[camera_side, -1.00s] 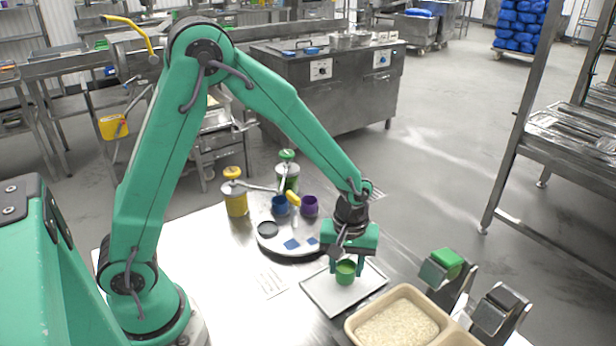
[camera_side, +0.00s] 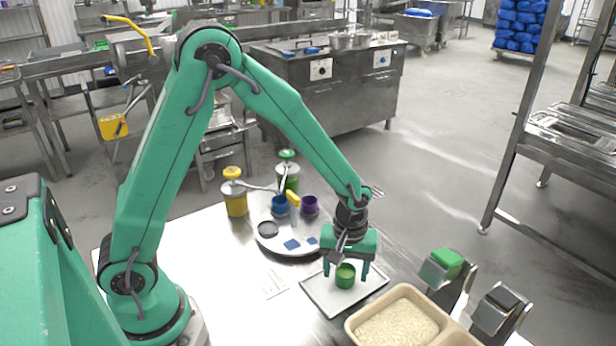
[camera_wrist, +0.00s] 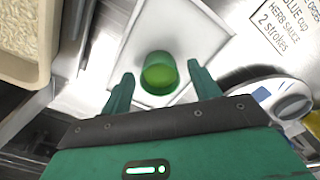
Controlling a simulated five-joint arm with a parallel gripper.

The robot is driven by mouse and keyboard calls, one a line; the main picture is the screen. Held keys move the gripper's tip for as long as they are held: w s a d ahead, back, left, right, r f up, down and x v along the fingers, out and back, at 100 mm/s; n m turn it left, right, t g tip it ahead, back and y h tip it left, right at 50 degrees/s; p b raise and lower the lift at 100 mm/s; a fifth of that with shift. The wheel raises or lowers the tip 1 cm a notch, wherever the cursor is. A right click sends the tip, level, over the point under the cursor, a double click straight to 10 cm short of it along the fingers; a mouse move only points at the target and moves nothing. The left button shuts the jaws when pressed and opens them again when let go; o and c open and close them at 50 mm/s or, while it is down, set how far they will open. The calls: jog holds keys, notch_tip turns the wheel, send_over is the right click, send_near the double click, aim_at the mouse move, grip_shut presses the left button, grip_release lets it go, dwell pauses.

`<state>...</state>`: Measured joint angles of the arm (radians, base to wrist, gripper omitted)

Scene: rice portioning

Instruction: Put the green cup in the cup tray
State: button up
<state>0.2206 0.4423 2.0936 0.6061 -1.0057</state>
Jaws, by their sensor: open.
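The green cup (camera_side: 345,277) stands upright on the flat white square tray (camera_side: 318,292), and it shows from above in the wrist view (camera_wrist: 158,76). My gripper (camera_side: 345,270) is open above and around the cup. In the wrist view one finger is on each side of the cup, with a gap on both sides. The tray (camera_wrist: 190,28) also shows in the wrist view, its near part hidden by my gripper.
A round pale tray (camera_side: 262,238) behind holds a blue cup (camera_side: 280,205) and a purple cup (camera_side: 310,204). Yellow (camera_side: 235,200) and green (camera_side: 288,174) pump jars stand beyond. A beige rice tub (camera_side: 356,330) is close in front of the square tray.

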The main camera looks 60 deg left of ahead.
aim_at(346, 271)
notch_tip(346, 271, up, 12)
jog(key=shift+r, duration=0.15)
dwell(0.7)
dwell(0.5)
jog(key=s+a+r+m+t, duration=0.2)
jog(key=s+a+r+m, duration=0.2)
jog(key=s, duration=0.3)
jog(key=s+a+r+m+t, duration=0.3)
jog(key=s+a+r+m, duration=0.1)
jog(key=s, duration=0.4)
jog(key=shift+s+a+r+m+t, duration=0.3)
jog(key=shift+r+m, duration=0.2)
jog(key=shift+r, duration=0.75)
